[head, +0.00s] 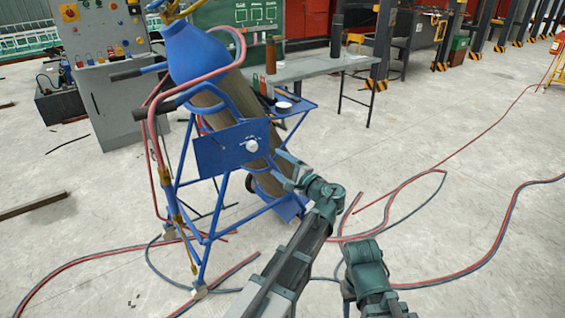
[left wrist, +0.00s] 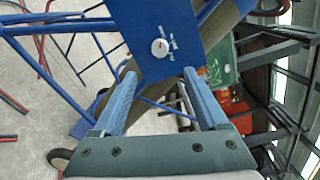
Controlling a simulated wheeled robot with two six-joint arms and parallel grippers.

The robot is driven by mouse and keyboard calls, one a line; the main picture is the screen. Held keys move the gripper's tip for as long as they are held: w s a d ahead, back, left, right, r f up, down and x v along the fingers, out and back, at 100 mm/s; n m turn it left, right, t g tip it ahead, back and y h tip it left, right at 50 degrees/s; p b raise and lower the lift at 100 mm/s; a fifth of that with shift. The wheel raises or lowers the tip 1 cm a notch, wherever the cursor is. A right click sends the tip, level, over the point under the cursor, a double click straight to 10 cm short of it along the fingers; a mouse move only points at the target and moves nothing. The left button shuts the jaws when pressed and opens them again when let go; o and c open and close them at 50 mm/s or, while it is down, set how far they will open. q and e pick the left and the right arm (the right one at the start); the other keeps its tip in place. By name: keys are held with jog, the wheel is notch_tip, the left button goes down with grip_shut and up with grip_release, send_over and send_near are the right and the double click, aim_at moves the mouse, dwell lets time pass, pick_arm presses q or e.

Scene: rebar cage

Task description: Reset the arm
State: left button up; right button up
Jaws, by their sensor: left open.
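My left gripper (head: 279,168) reaches in front of the blue cylinder cart (head: 191,202) in the head view, just right of its blue panel (head: 215,153) with a white dial knob (head: 251,145). In the left wrist view the two blue fingers of this gripper (left wrist: 160,74) are spread apart with nothing held between them. The panel (left wrist: 150,22) and its knob (left wrist: 159,48) show beyond the fingertips. I cannot tell the exact gap between fingertips and cart. Part of my other arm (head: 370,270) shows at the lower right of the head view; its gripper does not show.
A gas cylinder (head: 191,50) leans in the cart. Red and dark hoses (head: 421,277) trail over the floor. A grey table (head: 325,66) and a control cabinet (head: 118,100) stand behind. A bar (head: 32,206) lies at left. Open floor (head: 450,130) lies to the right.

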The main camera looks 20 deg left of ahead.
pick_arm(q)
jog(key=shift+s+d, duration=0.15)
jog(key=s+d+f+n+g+h, duration=0.3)
jog(key=s+f, duration=0.5)
jog(key=s+d+f+n+g+h, duration=0.2)
jog(key=s+d+f+g+h, duration=0.15)
jog(key=s+f, duration=0.4)
jog(key=s+d+f+n+g+h, duration=0.1)
jog(key=s+d+f+g+h, duration=0.15)
jog(key=s+d, duration=0.35)
jog(key=s+d+f+n+g+h, duration=0.1)
jog(key=s+d+f+h, duration=0.25)
jog(key=s, duration=0.45)
notch_tip(320, 180, up, 39)
jog(key=p, duration=3.8)
jog(key=shift+w+d, duration=0.2)
jog(key=shift+d, duration=0.05)
jog(key=shift+f, duration=0.15)
